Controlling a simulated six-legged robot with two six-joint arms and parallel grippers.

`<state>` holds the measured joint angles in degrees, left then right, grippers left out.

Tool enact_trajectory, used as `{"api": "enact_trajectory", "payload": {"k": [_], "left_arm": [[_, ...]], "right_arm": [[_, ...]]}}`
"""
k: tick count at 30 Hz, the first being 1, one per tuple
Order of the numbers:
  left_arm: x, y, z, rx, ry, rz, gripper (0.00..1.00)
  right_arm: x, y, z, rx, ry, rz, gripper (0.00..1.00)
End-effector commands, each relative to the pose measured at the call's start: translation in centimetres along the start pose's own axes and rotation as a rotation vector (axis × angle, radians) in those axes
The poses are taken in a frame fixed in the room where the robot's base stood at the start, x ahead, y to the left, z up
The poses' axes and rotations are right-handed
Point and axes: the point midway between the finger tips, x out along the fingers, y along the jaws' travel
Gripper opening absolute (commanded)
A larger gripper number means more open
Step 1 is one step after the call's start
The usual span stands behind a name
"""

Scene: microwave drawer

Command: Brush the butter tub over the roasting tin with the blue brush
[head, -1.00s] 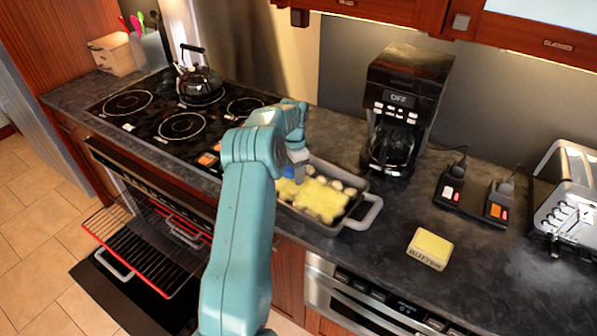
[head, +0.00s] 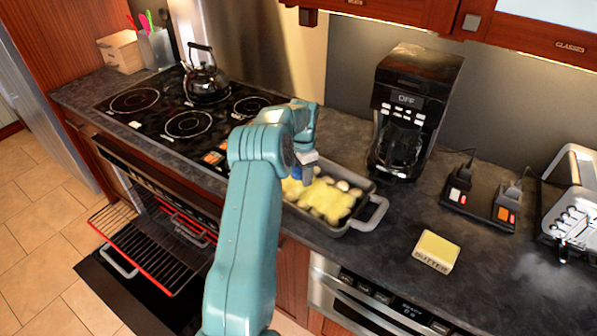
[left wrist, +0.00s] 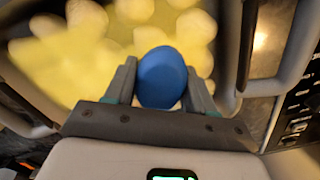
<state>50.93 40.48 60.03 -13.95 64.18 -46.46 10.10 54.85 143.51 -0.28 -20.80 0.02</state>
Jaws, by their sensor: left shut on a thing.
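My left gripper (head: 306,165) is shut on the blue brush (head: 308,175) and holds it over the left part of the roasting tin (head: 372,216). In the left wrist view the brush's rounded blue end (left wrist: 162,78) sits between the two fingers; its bristles are hidden. The grey tin stands on the counter and holds pale round pieces with a yellow coating (head: 330,199). I cannot tell whether the brush touches them. The yellow-topped butter tub (head: 436,251) stands upright on the counter, right of the tin. My right gripper is not in view.
A coffee maker (head: 412,110) stands behind the tin. A black socket block (head: 480,204) and a toaster (head: 574,205) are at the right. A kettle (head: 206,82) stands on the stovetop at the left. The oven door below is open, with a rack (head: 150,250) pulled out.

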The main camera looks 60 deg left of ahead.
Motion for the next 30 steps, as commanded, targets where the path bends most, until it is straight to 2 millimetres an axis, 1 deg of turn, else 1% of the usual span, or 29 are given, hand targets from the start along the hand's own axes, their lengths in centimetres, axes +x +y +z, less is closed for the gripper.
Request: {"api": "enact_trajectory", "payload": {"k": [9, 20, 30], "left_arm": [[0.1, 2.6, -1.4, 0.004, 0.001, 0.002, 0.18], [0.0, 3.8, -2.0, 0.002, 0.001, 0.000, 0.18], [0.1, 6.5, -3.3, 0.003, 0.001, 0.000, 0.18]], "right_arm": [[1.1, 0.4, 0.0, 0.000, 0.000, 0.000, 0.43], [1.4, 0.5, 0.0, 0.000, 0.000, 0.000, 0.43], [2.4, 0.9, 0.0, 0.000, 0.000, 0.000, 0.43]]}}
